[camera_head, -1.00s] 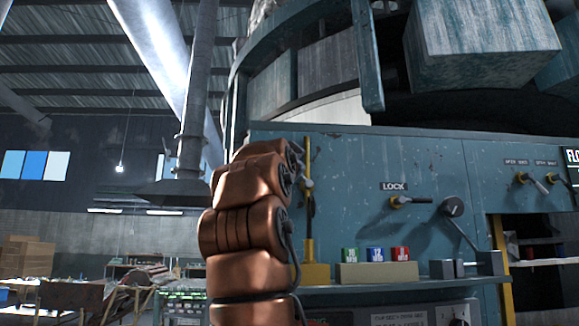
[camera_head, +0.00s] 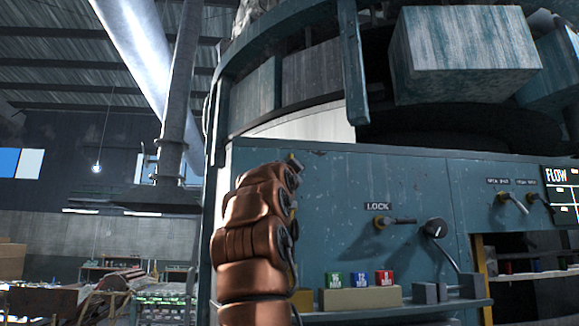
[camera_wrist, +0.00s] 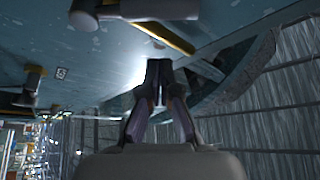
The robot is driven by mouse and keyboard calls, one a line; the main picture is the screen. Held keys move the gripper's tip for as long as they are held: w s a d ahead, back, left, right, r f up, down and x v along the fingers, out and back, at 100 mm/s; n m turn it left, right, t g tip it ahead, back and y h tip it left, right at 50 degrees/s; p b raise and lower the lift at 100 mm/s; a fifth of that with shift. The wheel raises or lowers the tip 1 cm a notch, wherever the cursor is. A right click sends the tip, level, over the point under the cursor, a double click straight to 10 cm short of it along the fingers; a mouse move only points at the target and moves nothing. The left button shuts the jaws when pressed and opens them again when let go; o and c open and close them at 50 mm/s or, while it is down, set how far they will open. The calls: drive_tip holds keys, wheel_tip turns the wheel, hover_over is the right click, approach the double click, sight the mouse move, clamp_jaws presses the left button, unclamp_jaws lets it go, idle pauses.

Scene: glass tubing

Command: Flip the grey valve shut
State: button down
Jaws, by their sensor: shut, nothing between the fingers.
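My gripper (camera_wrist: 158,88) shows in the wrist view with its dark fingers brought together and nothing between them. A grey handle with a brownish round end (camera_wrist: 85,15) is beyond the fingertips at the top, near a yellow bar (camera_wrist: 170,38); the fingers appear apart from both. Another handle with a brownish end (camera_wrist: 33,78) is at the left. In the head view, my copper arm hides the gripper and most of the yellow post behind it. A lever with a yellow base and grey handle (camera_head: 395,220) sits under the LOCK label. I cannot tell which handle is the grey valve.
The blue panel (camera_head: 340,180) fills the middle right. A dark round dial with a long lever (camera_head: 436,229) is right of LOCK, with two small levers (camera_head: 513,200) beyond. Green, blue and red blocks (camera_head: 360,279) stand on a ledge. The workshop lies open at left.

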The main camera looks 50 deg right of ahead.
drive_tip(key=shift+w+a+f+b, duration=0.2)
drive_tip(key=shift+w+f+b, duration=0.15)
drive_tip(key=shift+w+f, duration=0.3)
drive_tip(key=shift+w+a+f+b, duration=0.15)
drive_tip(key=shift+w+f+b, duration=0.25)
drive_tip(key=shift+w, duration=0.35)
